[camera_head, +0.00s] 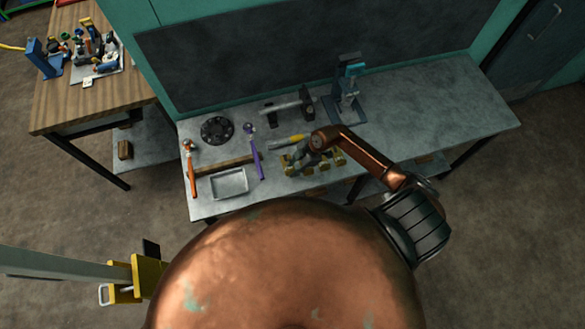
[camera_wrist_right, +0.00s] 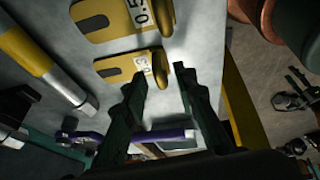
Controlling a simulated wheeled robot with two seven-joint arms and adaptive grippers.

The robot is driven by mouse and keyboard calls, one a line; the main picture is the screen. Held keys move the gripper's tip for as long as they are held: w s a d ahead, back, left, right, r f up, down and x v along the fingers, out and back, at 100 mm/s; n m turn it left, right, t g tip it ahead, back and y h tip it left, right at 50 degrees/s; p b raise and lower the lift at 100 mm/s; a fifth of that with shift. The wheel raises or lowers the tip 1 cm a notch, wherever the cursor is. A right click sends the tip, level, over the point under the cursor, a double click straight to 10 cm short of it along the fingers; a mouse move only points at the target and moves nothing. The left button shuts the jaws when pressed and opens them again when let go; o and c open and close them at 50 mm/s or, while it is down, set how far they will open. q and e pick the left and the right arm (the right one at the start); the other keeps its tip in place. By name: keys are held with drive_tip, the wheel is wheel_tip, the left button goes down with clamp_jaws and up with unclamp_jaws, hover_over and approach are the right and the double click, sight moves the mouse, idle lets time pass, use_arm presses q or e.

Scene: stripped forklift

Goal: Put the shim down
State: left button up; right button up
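Yellow shims (camera_head: 290,167) with slots and end knobs lie on the grey workbench. In the right wrist view one shim (camera_wrist_right: 115,67), its label partly readable, lies flat just ahead of my right gripper (camera_wrist_right: 160,75). Its knob shows between the two dark fingertips, which stand apart and do not visibly clamp it. A second shim (camera_wrist_right: 104,19), labelled 0.5, lies beyond it. In the head view my right gripper (camera_head: 304,155) is low over the shims and hides some of them. My left gripper is not in view.
The workbench (camera_head: 440,120) is bare on its right side. A yellow-handled tool (camera_head: 287,143), purple tool (camera_head: 254,152), orange hammer (camera_head: 190,168), metal tray (camera_head: 229,184), dark flange (camera_head: 217,130) and blue-grey stand (camera_head: 348,95) are around. A wooden table (camera_head: 60,105) stands at left.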

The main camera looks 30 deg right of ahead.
drive_tip(key=b+v, duration=0.1)
drive_tip(key=v, duration=1.1)
drive_tip(key=shift+r, duration=0.15)
